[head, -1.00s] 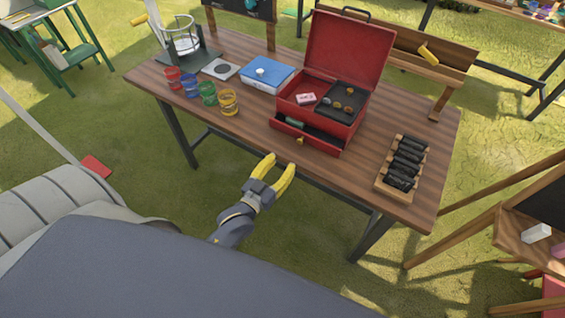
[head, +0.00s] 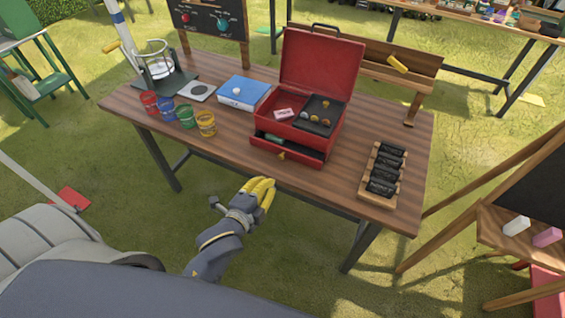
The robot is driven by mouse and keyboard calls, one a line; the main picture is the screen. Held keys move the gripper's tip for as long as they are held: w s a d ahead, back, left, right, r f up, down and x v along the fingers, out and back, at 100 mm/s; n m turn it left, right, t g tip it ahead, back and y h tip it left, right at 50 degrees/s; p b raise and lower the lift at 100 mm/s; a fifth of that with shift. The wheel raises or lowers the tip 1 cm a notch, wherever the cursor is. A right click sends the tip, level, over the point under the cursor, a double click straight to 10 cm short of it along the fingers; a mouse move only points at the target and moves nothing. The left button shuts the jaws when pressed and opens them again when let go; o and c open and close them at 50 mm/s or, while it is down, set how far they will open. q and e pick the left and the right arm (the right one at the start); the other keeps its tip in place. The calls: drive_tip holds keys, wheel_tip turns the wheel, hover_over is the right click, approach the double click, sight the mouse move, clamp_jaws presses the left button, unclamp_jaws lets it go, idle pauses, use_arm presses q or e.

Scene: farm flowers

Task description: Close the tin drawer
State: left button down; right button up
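The red tin box (head: 325,68) stands on the wooden table with its lid raised. Its low drawer (head: 302,159) is pulled out at the front, with a small yellow knob (head: 281,155) on its face. A green item (head: 274,139) lies in the dark drawer. My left gripper (head: 262,181) has yellow fingers drawn together and looks empty. In the picture it is just below the drawer, in front of the table's near edge and apart from the drawer. My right gripper is not in view.
A wooden rack of black rolls (head: 383,170) stands right of the tin. Several coloured cups (head: 206,124) and a blue-and-white box (head: 242,93) stand to its left. An easel (head: 480,190) stands at the right. The near table edge before the drawer is clear.

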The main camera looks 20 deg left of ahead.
use_arm(q)
drive_tip(key=f+m, duration=0.1)
drive_tip(key=m, duration=0.1)
approach(288, 153)
drive_tip(key=shift+g, duration=0.3)
drive_tip(key=w+f, duration=0.2)
drive_tip(key=w, duration=0.1)
drive_tip(key=shift+w+d+f, duration=0.1)
drive_tip(key=shift+d+f, duration=0.05)
drive_tip(key=shift+f, duration=0.2)
drive_tip(key=shift+r+x, duration=0.2)
drive_tip(key=shift+x, duration=0.7)
drive_tip(key=shift+w, duration=0.1)
drive_tip(key=shift+w+d, duration=0.15)
drive_tip(key=shift+w, duration=2.05)
drive_tip(key=shift+s, duration=0.15)
